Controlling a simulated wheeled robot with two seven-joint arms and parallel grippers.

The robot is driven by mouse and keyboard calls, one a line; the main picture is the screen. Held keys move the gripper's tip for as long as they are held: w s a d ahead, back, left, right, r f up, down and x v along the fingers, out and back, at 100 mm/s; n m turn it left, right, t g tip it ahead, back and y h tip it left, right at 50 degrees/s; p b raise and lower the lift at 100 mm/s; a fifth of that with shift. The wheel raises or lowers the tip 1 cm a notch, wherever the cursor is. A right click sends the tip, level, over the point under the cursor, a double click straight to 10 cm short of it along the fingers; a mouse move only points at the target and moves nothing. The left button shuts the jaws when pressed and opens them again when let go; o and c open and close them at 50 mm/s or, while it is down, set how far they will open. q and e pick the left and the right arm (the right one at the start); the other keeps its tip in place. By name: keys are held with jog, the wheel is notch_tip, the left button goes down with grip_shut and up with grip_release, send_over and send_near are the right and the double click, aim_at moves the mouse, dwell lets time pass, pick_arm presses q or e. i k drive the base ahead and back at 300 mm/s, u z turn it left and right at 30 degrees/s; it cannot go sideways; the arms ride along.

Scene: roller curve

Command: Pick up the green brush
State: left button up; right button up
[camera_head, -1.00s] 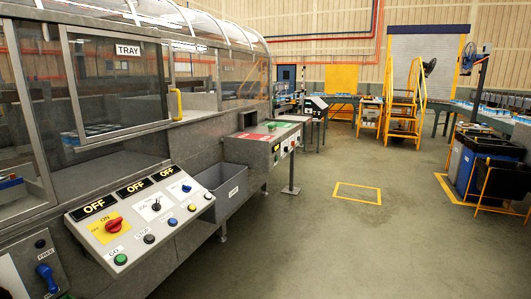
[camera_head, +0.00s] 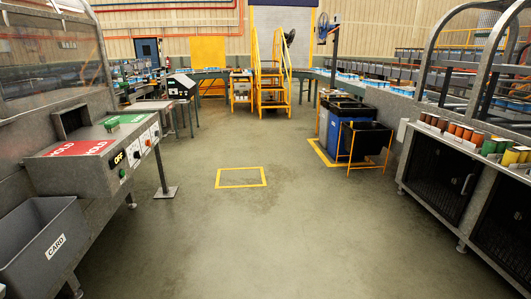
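I cannot make out a green brush for certain. A small green object (camera_head: 112,123) sits on the green part of the console top at the left; it is too small to tell what it is. Green cylinders (camera_head: 490,145) stand in a row with orange and yellow ones on the cabinet at the right; their kind is unclear. Neither of my grippers is in view.
A console (camera_head: 95,155) marked HOLD and a grey CARD bin (camera_head: 45,250) stand at the left. A mesh-door cabinet (camera_head: 440,180) stands at the right. Blue and black bins (camera_head: 360,140) stand beyond. Yellow steps (camera_head: 272,85) are at the back. The middle floor is clear.

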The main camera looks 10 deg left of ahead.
aim_at(112, 126)
jog(key=z, duration=0.2)
jog(key=i, duration=2.2)
jog(key=u, duration=0.6)
jog(key=i, duration=1)
jog(key=u, duration=1.75)
jog(key=i, duration=0.8)
jog(key=u, duration=0.6)
